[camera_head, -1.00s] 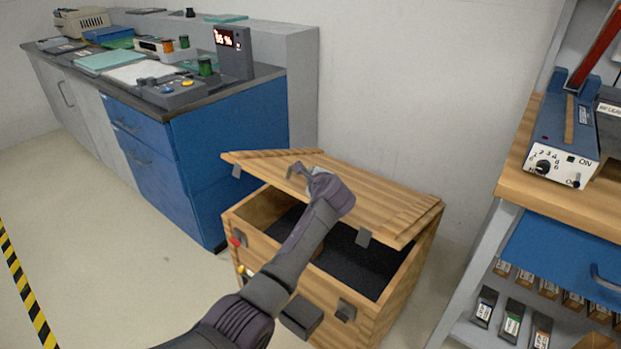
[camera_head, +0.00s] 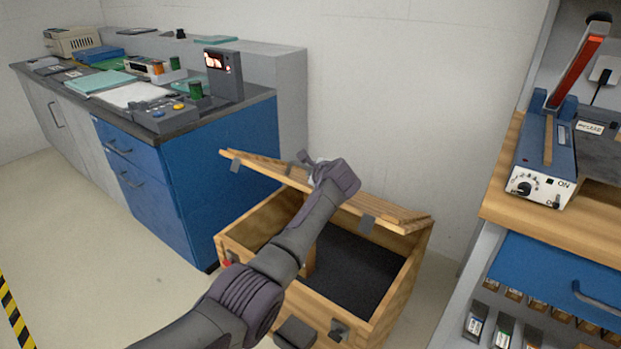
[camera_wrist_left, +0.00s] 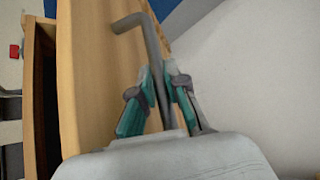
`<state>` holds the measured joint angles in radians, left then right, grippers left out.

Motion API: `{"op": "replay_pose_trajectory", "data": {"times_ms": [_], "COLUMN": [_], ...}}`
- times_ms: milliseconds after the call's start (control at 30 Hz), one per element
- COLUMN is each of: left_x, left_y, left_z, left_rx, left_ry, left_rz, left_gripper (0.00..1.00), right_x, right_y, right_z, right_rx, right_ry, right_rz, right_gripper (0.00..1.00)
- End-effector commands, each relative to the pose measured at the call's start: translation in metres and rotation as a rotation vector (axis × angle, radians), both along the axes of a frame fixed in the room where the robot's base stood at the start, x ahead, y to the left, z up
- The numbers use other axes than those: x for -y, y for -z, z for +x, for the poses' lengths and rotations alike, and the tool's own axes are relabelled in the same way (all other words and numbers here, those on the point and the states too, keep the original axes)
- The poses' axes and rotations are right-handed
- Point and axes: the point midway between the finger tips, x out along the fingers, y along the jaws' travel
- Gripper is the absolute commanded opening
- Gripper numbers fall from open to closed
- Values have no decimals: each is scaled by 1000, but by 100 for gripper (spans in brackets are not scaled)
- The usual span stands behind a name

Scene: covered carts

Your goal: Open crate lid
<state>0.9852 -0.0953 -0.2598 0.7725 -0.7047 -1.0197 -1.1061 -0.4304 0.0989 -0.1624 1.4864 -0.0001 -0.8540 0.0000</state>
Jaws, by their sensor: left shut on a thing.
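The wooden crate (camera_head: 396,300) stands on the floor in the head view, with a dark inside. Its wooden lid (camera_head: 392,212) is raised at the front and tilted, leaving a wide gap above the crate. My left gripper (camera_head: 306,163) is at the middle of the lid's front edge. In the left wrist view its teal fingers (camera_wrist_left: 158,100) are shut on a grey bent handle (camera_wrist_left: 150,38) on the lid. My arm hides part of the crate's front. My right gripper is not in view.
A blue and grey cabinet (camera_head: 220,150) with devices on top stands left of the crate. A wooden-topped bench (camera_head: 500,190) with a blue drawer (camera_head: 555,275) stands close on the right. A wall is behind the crate. Open floor lies at the left.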

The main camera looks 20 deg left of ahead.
Motion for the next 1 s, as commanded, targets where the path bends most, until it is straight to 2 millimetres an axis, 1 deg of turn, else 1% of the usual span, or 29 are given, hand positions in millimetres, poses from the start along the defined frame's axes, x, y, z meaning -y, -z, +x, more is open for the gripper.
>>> {"op": "replay_pose_trajectory", "data": {"times_ms": [33, 200, 733, 767, 800, 867, 900, 1000], "left_x": [1, 3, 3, 3, 3, 3, 3, 3], "left_y": [-5, -10, -11, -11, -11, -11, -11, -11], "left_z": [3, 7, 8, 8, 8, 8, 8, 8], "left_rx": [5, 5, 5, 5, 5, 5, 4, 3], "left_ry": [1, 1, 0, 0, 0, 0, 0, 0], "left_rz": [1, 0, 0, 0, 0, 0, 0, 1], "left_gripper": [0, 0, 0, 18, 25, 35, 39, 39], "right_x": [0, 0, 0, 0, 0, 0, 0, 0], "right_y": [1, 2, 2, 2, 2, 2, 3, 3], "right_z": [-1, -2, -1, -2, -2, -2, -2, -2], "right_rx": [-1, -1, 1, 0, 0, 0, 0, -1], "right_ry": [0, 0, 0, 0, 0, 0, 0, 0], "right_rz": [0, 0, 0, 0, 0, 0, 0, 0], "right_gripper": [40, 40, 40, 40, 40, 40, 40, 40]}}
